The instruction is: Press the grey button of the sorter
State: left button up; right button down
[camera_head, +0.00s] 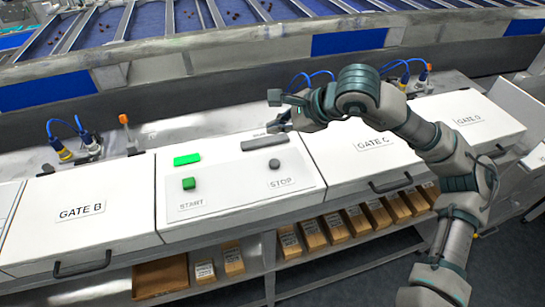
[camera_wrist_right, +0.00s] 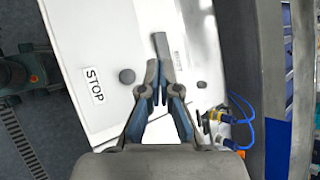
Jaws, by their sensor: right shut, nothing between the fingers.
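The sorter's white control panel (camera_head: 225,195) lies in the middle of the head view. A round grey button (camera_head: 274,163) sits on it above the word STOP. It also shows in the right wrist view (camera_wrist_right: 127,76), uncovered, left of the fingers. My right gripper (camera_head: 277,125) is shut and empty over the panel's far right edge, beyond the button. In the wrist view its fingertips (camera_wrist_right: 157,88) meet near a long grey bar (camera_wrist_right: 160,45). Whether they touch the panel I cannot tell. My left gripper is not in view.
A green button (camera_head: 188,183) above START and a green rectangle (camera_head: 187,159) are on the panel's left. White gate covers (camera_head: 82,210) flank it. Blue cables (camera_head: 70,126) and connectors stand behind. Several boxes (camera_head: 290,242) are on a shelf below.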

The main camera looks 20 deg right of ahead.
aim_at(277, 163)
jog(key=f, duration=0.1)
jog(key=f+b, duration=0.1)
jog(key=f, duration=0.1)
jog(key=shift+w+d+b, duration=0.2)
jog(key=shift+w+b, duration=0.05)
jog(key=shift+b, duration=0.1)
notch_tip(277, 163, down, 5)
jog(key=b, duration=0.3)
jog(key=shift+a, duration=0.1)
jog(key=shift+f+b, duration=0.6)
jog(key=shift+b, duration=0.1)
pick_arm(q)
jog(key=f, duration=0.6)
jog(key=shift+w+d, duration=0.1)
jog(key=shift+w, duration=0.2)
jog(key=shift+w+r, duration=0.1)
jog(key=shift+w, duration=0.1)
pick_arm(e)
jog(key=shift+r, duration=0.1)
